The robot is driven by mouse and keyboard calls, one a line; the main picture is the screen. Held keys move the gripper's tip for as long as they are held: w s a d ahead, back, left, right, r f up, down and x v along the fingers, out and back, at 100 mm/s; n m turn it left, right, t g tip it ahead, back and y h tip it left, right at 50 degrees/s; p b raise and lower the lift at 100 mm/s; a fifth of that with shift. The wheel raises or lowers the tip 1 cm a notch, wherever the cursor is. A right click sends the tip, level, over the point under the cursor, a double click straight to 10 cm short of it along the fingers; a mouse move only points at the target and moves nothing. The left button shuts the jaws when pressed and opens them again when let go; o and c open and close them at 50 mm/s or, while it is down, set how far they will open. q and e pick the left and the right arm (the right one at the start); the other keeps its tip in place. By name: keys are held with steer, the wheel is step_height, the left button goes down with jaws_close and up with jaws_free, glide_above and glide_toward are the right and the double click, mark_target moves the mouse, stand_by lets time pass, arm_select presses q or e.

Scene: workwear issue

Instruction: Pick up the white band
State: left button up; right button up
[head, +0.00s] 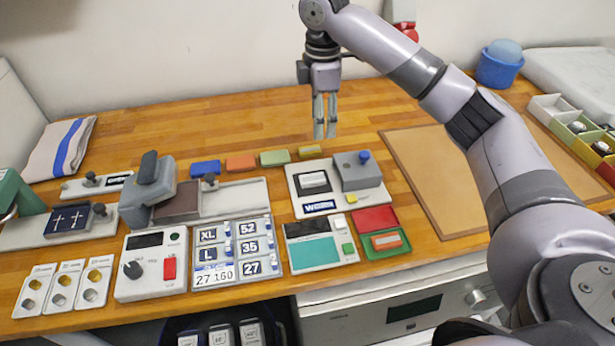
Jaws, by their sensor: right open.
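My right gripper (325,134) hangs pointing down above the back of the wooden worktop, with its two fingers apart and nothing between them. Just below and left of it is a row of small coloured pieces: blue (205,168), orange (240,163), green (275,158) and yellow (309,152). I cannot make out a piece that is clearly a white band. My left gripper is not in view.
A grey press (148,190), a device with a blue knob (357,170), a size panel (234,250) and a red-green stamp pad (381,231) crowd the front. A brown mat (433,168) lies right. A coloured compartment tray (549,107) and blue tub (498,70) stand farther right.

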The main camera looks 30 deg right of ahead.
steer(key=p, duration=0.1)
glide_above(318, 177)
step_height(318, 177, down, 5)
step_height(318, 177, down, 4)
steer(key=shift+s+d+r+p, duration=0.1)
steer(key=shift+p, duration=0.35)
step_height(318, 177, down, 2)
steer(key=shift+f, duration=0.3)
step_height(318, 177, down, 4)
steer(key=shift+f+p, duration=0.1)
steer(key=shift+p, duration=1)
steer(key=shift+f, duration=0.55)
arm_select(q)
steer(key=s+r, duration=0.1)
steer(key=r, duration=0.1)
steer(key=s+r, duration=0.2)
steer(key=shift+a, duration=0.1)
arm_select(e)
steer(key=shift+c, duration=0.5)
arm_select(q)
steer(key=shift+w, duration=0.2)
arm_select(e)
steer(key=c, duration=0.9)
